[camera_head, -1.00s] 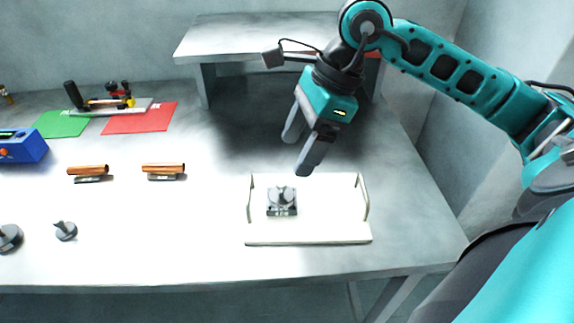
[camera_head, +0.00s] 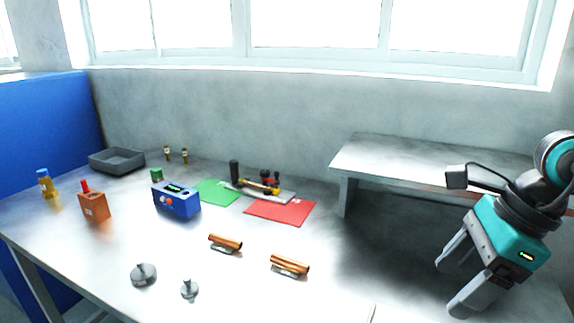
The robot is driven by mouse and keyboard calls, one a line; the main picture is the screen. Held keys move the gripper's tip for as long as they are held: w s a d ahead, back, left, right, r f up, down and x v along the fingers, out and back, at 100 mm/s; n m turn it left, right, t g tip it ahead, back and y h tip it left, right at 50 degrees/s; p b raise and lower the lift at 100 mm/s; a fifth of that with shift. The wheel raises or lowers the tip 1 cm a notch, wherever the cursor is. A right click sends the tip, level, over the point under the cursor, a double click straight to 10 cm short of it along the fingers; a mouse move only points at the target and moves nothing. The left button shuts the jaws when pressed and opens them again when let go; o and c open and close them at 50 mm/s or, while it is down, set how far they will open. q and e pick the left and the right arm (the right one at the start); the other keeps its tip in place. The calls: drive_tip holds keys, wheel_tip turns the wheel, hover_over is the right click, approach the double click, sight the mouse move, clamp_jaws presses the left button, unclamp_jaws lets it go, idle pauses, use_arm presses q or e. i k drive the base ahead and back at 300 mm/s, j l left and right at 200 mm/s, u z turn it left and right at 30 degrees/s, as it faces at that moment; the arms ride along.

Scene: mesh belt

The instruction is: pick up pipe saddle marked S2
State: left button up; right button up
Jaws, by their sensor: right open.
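Two copper pipe pieces rest on small grey supports that look like pipe saddles: a left one (camera_head: 225,243) and a right one (camera_head: 290,264), near the middle of the table. I cannot read any S2 mark on either. My right gripper (camera_head: 452,288) is open and empty at the right, pointing down, well to the right of both pipe pieces and apart from them. My left gripper is not in view.
A green mat (camera_head: 214,192) and a red mat (camera_head: 281,211) lie behind, with a tool board (camera_head: 285,195). A blue box (camera_head: 175,202), orange box (camera_head: 93,206) and grey tray (camera_head: 117,161) are left. Round grey parts (camera_head: 144,274) lie in front. A raised shelf (camera_head: 420,158) stands back right.

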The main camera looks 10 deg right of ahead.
sight(292, 268)
drive_tip(key=k, duration=1)
